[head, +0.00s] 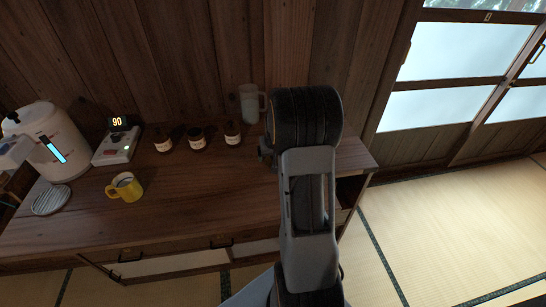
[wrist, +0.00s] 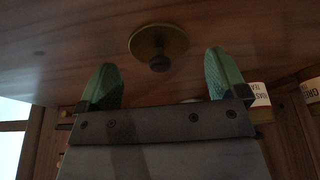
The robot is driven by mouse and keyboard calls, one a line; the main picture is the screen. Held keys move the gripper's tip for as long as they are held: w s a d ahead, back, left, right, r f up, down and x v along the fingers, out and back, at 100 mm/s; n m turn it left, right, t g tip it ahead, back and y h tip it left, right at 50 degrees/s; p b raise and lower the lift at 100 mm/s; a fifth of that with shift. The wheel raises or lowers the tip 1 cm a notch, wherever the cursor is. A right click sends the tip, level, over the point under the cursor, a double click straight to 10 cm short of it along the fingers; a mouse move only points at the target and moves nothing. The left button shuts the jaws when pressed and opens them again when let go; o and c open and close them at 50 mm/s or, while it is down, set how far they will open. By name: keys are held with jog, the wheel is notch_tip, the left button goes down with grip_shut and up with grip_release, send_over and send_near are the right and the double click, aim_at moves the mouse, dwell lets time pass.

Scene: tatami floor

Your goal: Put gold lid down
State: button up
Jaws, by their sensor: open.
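The gold lid (wrist: 147,38) is a round, dull gold disc with a dark knob. In the wrist view it appears to lie flat on the wooden desk top (wrist: 60,40), knob away from the wood. My gripper (wrist: 163,60) is open, its two green fingers apart on either side of the lid's knob. Neither finger appears to touch the lid. In the head view my arm covers the lid and most of my gripper.
Three labelled jars (head: 197,142) stand along the back of the desk (head: 190,205), left of my arm. A clear glass mug (head: 249,104) is behind them. A yellow mug (head: 125,190), a scale (head: 116,147) and a white kettle (head: 50,145) are at the left. Tatami floor (head: 450,230) is clear at right.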

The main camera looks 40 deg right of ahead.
jog(key=v, duration=1)
jog(key=s+a+r+n, duration=0.1)
jog(key=s+a+n, duration=0.1)
jog(key=s+a, duration=0.5)
jog(key=s+a+r+n+y, duration=0.1)
jog(key=s+a, duration=0.6)
jog(key=a, duration=0.8)
jog(key=shift+s+r+n+y, duration=0.35)
jog(key=shift+r+n, duration=0.35)
jog(key=shift+n, duration=0.4)
jog(key=shift+t, duration=0.3)
notch_tip(320, 180, up, 5)
jog(key=p, duration=0.4)
jog(key=shift+f, duration=0.2)
